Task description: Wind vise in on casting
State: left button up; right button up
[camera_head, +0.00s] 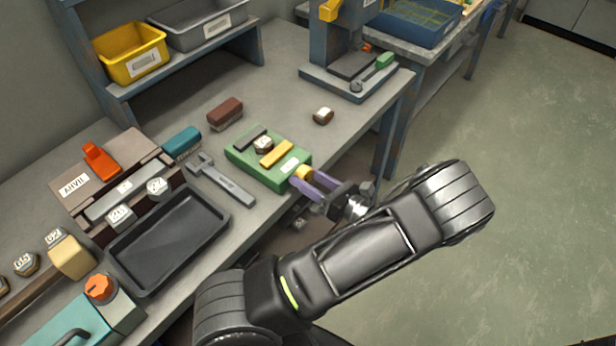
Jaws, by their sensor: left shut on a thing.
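The green vise (246,165) sits on the grey bench near its front edge. A small brown and pale casting (263,145) stands between its dark fixed jaw (249,137) and its yellow moving jaw (277,153). Whether both jaws touch the casting is too small to tell. A yellow knob (302,173) sticks out of the vise's right end. My left gripper (308,180), with purple fingers, is shut on this knob, and its fingers partly hide it. My right gripper is not in view.
A wrench (222,181) lies left of the vise, beside a black tray (168,238). Brown (225,112) and teal (182,142) blocks lie behind. Another small casting (323,116) stands on clear bench near a press (352,75). The bench edge lies under my left arm.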

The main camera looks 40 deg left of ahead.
pick_arm(q)
jog(key=o, duration=1.4)
jog(key=shift+c, duration=0.2)
jog(key=shift+d, duration=0.1)
jog(key=d+b, duration=0.1)
jog(key=d, duration=0.6)
jog(key=shift+d+b, duration=0.3)
jog(key=shift+d, duration=0.05)
jog(key=shift+w, duration=0.1)
